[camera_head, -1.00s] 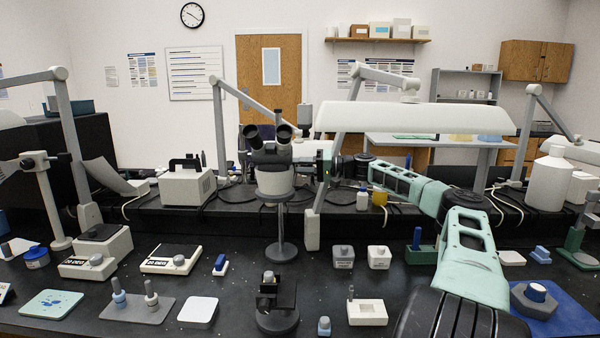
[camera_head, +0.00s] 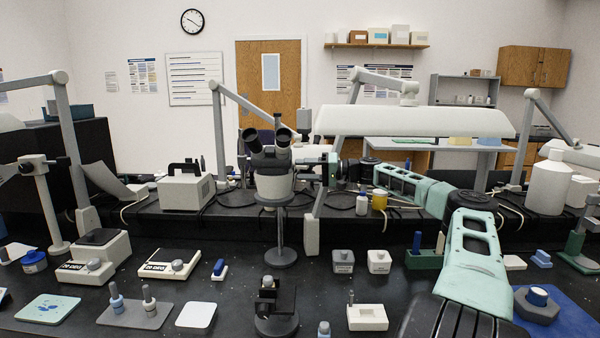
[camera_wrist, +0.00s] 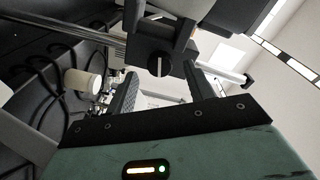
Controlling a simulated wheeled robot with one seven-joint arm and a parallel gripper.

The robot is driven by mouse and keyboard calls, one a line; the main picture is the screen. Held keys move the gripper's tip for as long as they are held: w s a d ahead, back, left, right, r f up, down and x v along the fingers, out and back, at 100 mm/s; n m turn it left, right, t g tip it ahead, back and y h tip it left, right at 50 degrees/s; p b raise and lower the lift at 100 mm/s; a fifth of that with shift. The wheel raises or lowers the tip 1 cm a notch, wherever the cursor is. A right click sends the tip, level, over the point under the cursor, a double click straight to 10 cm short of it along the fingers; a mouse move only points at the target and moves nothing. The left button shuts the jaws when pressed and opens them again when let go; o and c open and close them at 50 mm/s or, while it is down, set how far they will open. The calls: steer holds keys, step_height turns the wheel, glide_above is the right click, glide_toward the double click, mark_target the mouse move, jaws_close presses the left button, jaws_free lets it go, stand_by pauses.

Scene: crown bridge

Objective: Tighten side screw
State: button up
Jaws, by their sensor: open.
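A dark clamp block with a round slotted screw (camera_wrist: 160,66) on its face shows in the wrist view, joined to a silver rod. My gripper (camera_wrist: 161,80) is open there, one dark finger at the left and one at the right. The screw lies in line with the gap between the fingertips; I cannot tell whether they touch the block. In the head view, a microscope (camera_head: 275,185) stands at the middle of the bench, and my gripper (camera_head: 328,168) is just right of its head. The screw itself is too small to make out there.
A long white lamp (camera_head: 415,120) hangs above my arm. A white bottle (camera_wrist: 84,84) and dark cables show beside the gripper. On the front bench stand a black holder (camera_head: 277,322), a grey two-post base (camera_head: 135,314) and a blue mat (camera_head: 572,312).

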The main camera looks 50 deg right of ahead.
steer(key=b+v, duration=0.2)
steer(key=v, duration=1.3)
steer(key=shift+s+d+b, duration=0.15)
steer(key=shift+s+b, duration=0.1)
steer(key=shift+b, duration=0.1)
steer(key=a+f+n+t+h+b, duration=0.1)
steer(key=a+f+n+t+b, duration=0.45)
steer(key=b, duration=1.25)
steer(key=w+a+r+m, duration=0.1)
steer(key=w+a+r, duration=0.1)
steer(key=w, duration=0.5)
steer(key=w+a+r+m, duration=0.1)
steer(key=w+a+r, duration=0.1)
steer(key=w, duration=0.5)
steer(key=shift+a+h, duration=0.3)
steer(key=shift+a, duration=0.25)
steer(key=shift+r, duration=0.15)
steer(key=shift+p, duration=0.3)
steer(key=c, duration=1)
